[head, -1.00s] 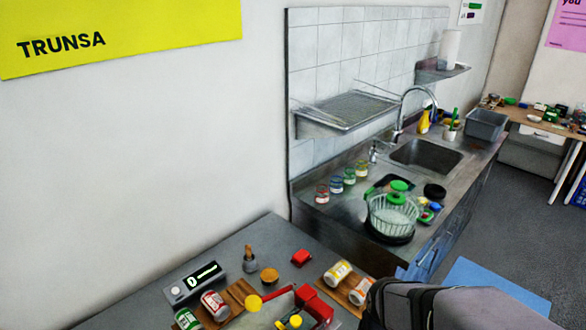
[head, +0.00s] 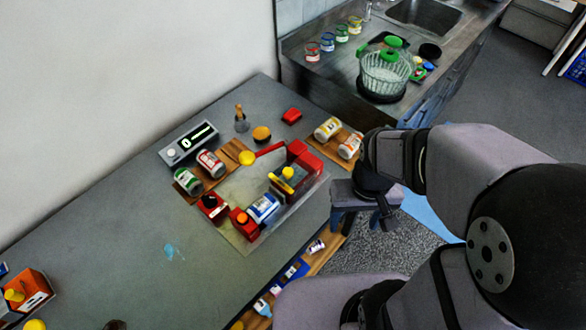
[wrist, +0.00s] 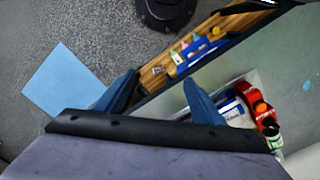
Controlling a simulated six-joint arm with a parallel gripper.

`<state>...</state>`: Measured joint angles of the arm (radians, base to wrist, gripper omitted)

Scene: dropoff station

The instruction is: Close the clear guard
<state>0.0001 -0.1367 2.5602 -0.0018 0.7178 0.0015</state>
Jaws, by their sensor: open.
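A see-through panel, which looks like the clear guard (head: 292,217), stands along the near right side of a red fixture (head: 297,168) on the grey table. I cannot tell its exact outline or hinge. A blue-and-white can (head: 263,208) lies in the fixture beside red blocks with an orange knob (head: 242,218). The can also shows in the wrist view (wrist: 238,110). My gripper (head: 386,216) is past the table's right edge, apart from the fixture. In the wrist view my gripper (wrist: 161,78) is open, with nothing between its two blue fingers.
Wooden racks with cans stand behind the fixture (head: 209,162) and at its right (head: 338,136). A grey display box (head: 188,143) is at the back. A lower shelf with small items (head: 290,275) runs under the table edge.

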